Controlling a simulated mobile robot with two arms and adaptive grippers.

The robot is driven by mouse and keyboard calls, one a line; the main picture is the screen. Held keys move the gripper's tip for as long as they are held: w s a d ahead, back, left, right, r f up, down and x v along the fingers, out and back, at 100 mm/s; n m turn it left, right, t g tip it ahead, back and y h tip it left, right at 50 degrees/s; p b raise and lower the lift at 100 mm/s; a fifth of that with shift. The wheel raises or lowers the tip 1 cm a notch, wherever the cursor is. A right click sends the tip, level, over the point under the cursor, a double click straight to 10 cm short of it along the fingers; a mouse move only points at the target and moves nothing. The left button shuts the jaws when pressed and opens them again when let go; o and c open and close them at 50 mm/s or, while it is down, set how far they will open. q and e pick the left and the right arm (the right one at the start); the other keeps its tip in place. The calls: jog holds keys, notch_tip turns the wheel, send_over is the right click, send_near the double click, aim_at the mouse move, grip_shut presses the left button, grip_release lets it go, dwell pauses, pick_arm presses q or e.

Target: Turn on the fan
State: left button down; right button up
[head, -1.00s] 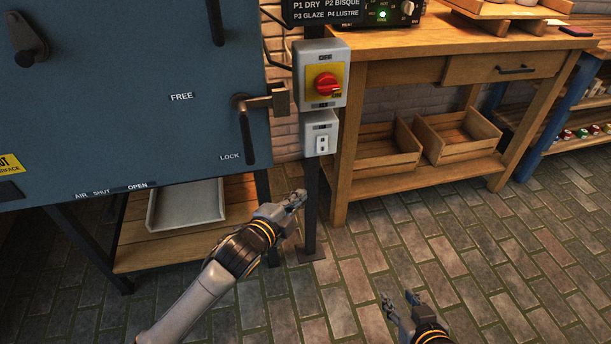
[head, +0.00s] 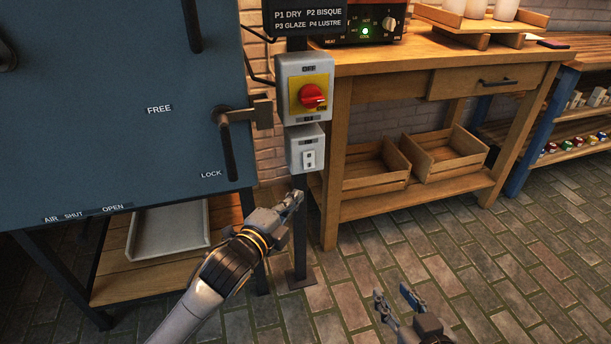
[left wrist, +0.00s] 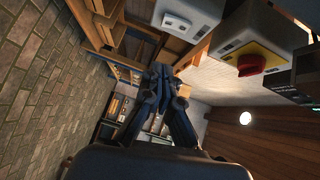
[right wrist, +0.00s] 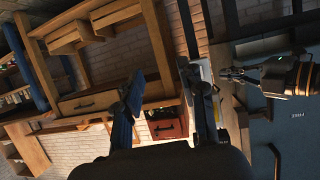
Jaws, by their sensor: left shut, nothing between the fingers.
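A small grey box with a white rocker switch (head: 308,158) hangs on the post below the yellow-and-red rotary switch (head: 312,96); its label is too small to read surely. The small box also shows at the top of the left wrist view (left wrist: 189,14). My left gripper (head: 294,197) is shut and empty, just below the small box and apart from it. The rocker is in clear view. My right gripper (head: 395,294) is open and empty, low in front of the bench. No fan is recognisable in view.
A blue kiln (head: 120,110) with a lever handle (head: 228,140) stands left of the post (head: 300,235). A wooden bench (head: 400,62) with a control unit on top stands to the right, with two crates (head: 440,155) below. The brick floor in front is clear.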

pick_arm(q)
jog(key=b, duration=0.2)
send_near(314, 166)
jog(key=w+d, duration=0.1)
jog(key=d, duration=0.3)
jog(key=w, duration=0.1)
jog(key=w+a+b, duration=0.1)
jog(key=w, duration=0.1)
jog(key=shift+w+a+f+b, duration=0.15)
jog(key=shift+w+f+b, duration=0.1)
jog(key=shift+w+b, duration=0.1)
jog(key=shift+w, duration=0.2)
pick_arm(e)
notch_tip(314, 166, up, 16)
jog(key=a+t+y, duration=0.2)
jog(key=t+y, duration=0.1)
jog(key=t, duration=0.7)
jog(key=shift+s+a+r+y, duration=0.15)
jog(key=shift+s+y, duration=0.05)
jog(key=shift+y, duration=0.1)
